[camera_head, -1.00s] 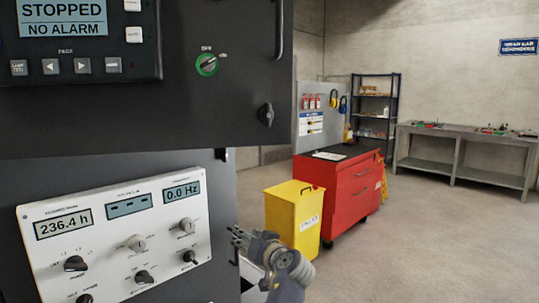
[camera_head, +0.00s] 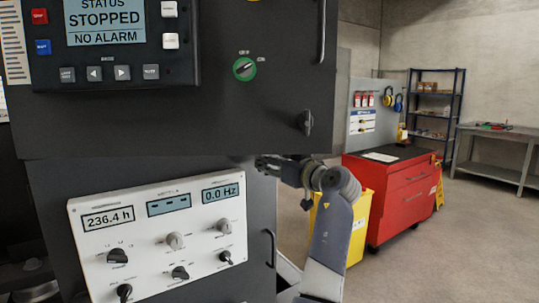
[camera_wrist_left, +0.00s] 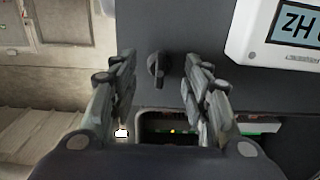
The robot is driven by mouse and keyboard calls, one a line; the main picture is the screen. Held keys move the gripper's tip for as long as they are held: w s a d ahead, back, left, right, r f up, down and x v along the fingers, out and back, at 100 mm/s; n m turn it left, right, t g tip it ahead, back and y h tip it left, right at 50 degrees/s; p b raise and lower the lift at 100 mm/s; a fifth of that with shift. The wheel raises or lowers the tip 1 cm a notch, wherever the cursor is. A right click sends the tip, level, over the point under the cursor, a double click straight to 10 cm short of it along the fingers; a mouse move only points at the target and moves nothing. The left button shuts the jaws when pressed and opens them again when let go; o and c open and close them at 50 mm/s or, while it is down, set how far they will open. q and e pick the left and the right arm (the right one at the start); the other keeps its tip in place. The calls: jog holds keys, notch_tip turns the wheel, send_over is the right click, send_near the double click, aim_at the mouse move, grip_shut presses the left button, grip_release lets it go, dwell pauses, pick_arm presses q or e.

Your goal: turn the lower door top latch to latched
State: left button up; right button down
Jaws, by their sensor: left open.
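The lower door (camera_head: 255,205) is the dark panel below the STOPPED display unit. Its top latch (camera_wrist_left: 157,70) shows in the left wrist view as a small dark knob on the door face, its grip about upright in that picture. In the head view I cannot make this latch out behind the gripper. My left gripper (camera_head: 265,163) is at the upper right corner of the lower door. In the left wrist view the gripper (camera_wrist_left: 166,90) is open, with one finger to each side of the knob; contact is not visible. My right gripper is not in view.
Another dark latch (camera_head: 306,122) sits on the upper door. A bar handle (camera_head: 269,248) is on the lower door's right edge, beside the white control panel (camera_head: 160,235). A yellow bin (camera_head: 355,235) and a red cabinet (camera_head: 395,195) stand at the right, with open floor beyond.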

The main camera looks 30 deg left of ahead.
pick_arm(q)
jog(key=shift+x, duration=0.85)
grip_shut()
